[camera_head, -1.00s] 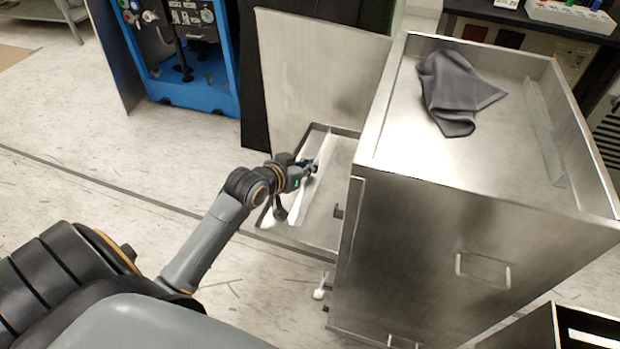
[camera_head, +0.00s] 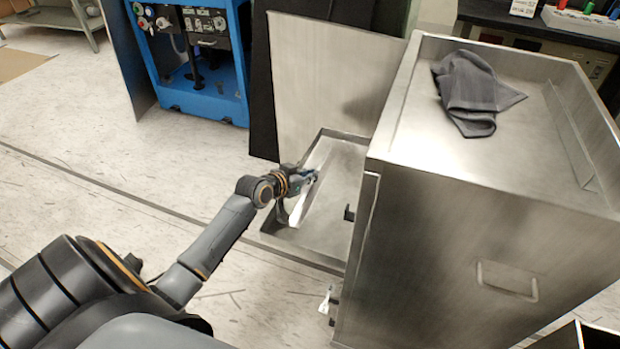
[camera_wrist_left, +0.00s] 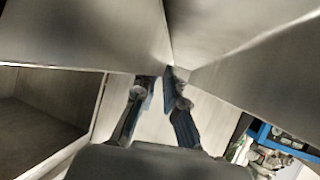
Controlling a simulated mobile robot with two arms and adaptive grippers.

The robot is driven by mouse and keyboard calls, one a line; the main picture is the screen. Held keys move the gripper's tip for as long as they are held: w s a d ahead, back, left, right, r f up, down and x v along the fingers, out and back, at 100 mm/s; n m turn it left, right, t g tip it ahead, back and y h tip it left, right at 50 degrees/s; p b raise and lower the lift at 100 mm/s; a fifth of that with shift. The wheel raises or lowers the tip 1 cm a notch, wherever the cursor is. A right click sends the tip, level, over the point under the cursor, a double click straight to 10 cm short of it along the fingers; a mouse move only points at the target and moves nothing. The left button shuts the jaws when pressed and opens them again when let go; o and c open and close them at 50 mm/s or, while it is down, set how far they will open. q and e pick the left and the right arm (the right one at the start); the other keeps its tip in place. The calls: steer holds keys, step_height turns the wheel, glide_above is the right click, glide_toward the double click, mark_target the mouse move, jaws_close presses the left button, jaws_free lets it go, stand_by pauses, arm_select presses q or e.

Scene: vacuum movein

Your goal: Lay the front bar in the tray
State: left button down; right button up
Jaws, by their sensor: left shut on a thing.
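The shallow metal tray (camera_head: 343,190) sticks out at the left of the steel cabinet, in front of an upright open panel. The front bar (camera_head: 304,207) is a pale, narrow strip lying lengthwise over the tray's left part in the head view. My left gripper (camera_head: 313,177) is shut on it near the bar's middle. Whether the bar touches the tray floor, I cannot tell. In the left wrist view the fingertips (camera_wrist_left: 161,78) are close together at a metal edge. Their hold is partly hidden. My right gripper is not in view.
The steel cabinet (camera_head: 470,230) stands close on the right, with a grey cloth (camera_head: 473,92) on top. The upright metal panel (camera_head: 330,80) rises behind the tray. A blue machine (camera_head: 200,70) stands at the back left. The floor left of the tray is clear.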

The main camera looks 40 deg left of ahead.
arm_select(q)
steer(key=c, duration=1.4)
jaws_free()
steer(key=shift+f, duration=0.2)
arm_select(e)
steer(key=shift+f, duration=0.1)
arm_select(q)
steer(key=shift+s+r, duration=0.25)
steer(key=shift+r, duration=0.05)
steer(key=p+v, duration=0.1)
steer(key=v, duration=0.2)
steer(key=shift+r, duration=0.1)
steer(key=p+v, duration=0.2)
steer(key=v, duration=0.6)
steer(key=shift+s+a, duration=0.1)
steer(key=shift+s, duration=0.1)
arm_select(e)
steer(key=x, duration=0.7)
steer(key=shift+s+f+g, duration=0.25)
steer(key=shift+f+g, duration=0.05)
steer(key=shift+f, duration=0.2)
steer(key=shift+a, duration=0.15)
